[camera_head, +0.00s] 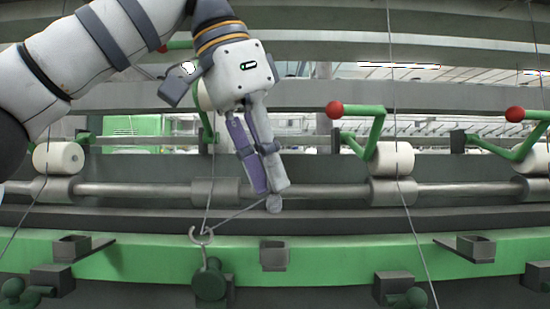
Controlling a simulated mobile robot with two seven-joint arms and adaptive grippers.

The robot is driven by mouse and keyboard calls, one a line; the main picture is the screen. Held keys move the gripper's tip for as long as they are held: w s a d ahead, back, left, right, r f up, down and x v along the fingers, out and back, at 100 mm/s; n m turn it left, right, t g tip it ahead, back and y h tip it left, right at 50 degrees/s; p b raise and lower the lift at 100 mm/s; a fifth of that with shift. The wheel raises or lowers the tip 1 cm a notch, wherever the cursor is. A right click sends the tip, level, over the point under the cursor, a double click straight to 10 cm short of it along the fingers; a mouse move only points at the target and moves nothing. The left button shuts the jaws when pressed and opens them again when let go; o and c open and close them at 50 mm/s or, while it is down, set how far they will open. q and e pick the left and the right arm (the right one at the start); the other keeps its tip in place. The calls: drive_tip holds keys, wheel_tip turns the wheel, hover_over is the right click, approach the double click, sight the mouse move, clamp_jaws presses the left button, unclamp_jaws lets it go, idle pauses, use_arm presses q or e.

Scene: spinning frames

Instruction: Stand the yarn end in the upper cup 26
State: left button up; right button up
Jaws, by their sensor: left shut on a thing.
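My left gripper (268,191) comes down from the top left, its two long fingers close together. It is shut on the yarn end, which is mostly hidden; a small grey rounded piece (273,203) shows at the fingertips, and I cannot tell if it belongs to yarn or finger. The thin grey yarn (240,215) slants from the fingertips down left to a pale curled hook (201,237). A square grey open-topped cup (273,256) sits on the green rail, below the fingertips and apart from them. No number shows on it. My right gripper is not in view.
A grey roller shaft (325,190) runs behind. A red-knobbed green lever (360,125) and a white spool (393,160) stand right of the gripper. Another thread (415,235) hangs at right.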

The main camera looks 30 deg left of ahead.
sight(269, 211)
use_arm(q)
drive_tip(key=shift+w+f, duration=0.2)
drive_tip(key=shift+f, duration=0.7)
drive_tip(key=shift+f+b, duration=0.5)
drive_tip(key=shift+f, duration=0.2)
drive_tip(key=shift+s+f, duration=0.1)
drive_tip(key=shift+s, duration=0.05)
drive_tip(key=shift+f, duration=0.95)
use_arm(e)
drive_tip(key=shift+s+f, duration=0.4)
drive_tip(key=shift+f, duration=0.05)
use_arm(q)
drive_tip(key=o, duration=0.8)
drive_tip(key=shift+o, duration=0.2)
drive_tip(key=v, duration=0.7)
drive_tip(key=shift+r, duration=0.3)
